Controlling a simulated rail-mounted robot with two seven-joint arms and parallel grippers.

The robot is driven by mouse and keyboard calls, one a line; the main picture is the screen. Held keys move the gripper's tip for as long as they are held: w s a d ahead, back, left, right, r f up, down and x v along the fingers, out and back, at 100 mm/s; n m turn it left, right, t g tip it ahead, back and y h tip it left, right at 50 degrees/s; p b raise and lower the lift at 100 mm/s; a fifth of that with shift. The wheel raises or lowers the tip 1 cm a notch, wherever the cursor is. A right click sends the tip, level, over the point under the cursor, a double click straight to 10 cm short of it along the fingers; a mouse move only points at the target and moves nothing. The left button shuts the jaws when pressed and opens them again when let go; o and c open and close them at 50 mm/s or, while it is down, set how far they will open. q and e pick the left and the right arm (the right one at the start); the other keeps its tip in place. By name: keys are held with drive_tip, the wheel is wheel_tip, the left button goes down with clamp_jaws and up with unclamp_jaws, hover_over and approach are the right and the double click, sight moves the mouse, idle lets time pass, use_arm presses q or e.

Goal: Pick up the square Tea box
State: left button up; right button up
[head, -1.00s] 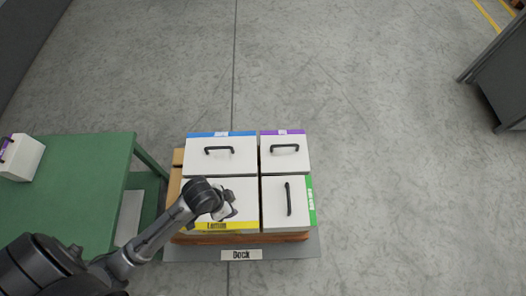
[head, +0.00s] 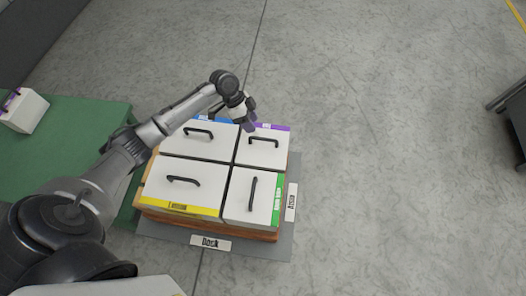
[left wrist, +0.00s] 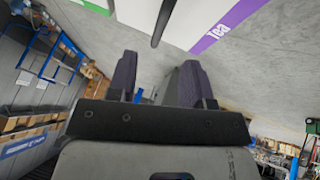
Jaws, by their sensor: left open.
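The Tea box (head: 263,147), white with a purple strip and a black handle, sits at the back right of the group on the pallet. In the left wrist view its purple label (left wrist: 214,35) reads "Tea", and part of a dark handle shows at the top edge. My left gripper (head: 250,115) is above the back edge of this box, near its purple strip, apart from the handle. In the left wrist view its two fingers (left wrist: 158,80) are spread with nothing between them. My right gripper is not in view.
White boxes with blue (head: 198,146), yellow (head: 183,185) and green (head: 250,196) strips stand close against the Tea box. A "Dock" sign (head: 203,243) lies in front. A green table (head: 75,140) at left holds another purple-labelled box (head: 25,112).

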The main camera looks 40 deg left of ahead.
sight(264, 139)
use_arm(q)
drive_tip(key=x, duration=0.3)
drive_tip(key=shift+w+d+f, duration=0.1)
drive_tip(key=shift+d+f, duration=0.2)
drive_tip(key=shift+d+f+b, duration=0.25)
drive_tip(key=shift+f+b, duration=0.1)
drive_tip(key=shift+f, duration=0.05)
drive_tip(key=b+x, duration=0.1)
drive_tip(key=x, duration=0.3)
drive_tip(key=shift+w+d+f, duration=0.1)
drive_tip(key=shift+d+f, duration=0.05)
drive_tip(key=shift+d, duration=0.05)
drive_tip(key=shift+c, duration=1.2)
drive_tip(key=c, duration=0.6)
clamp_jaws()
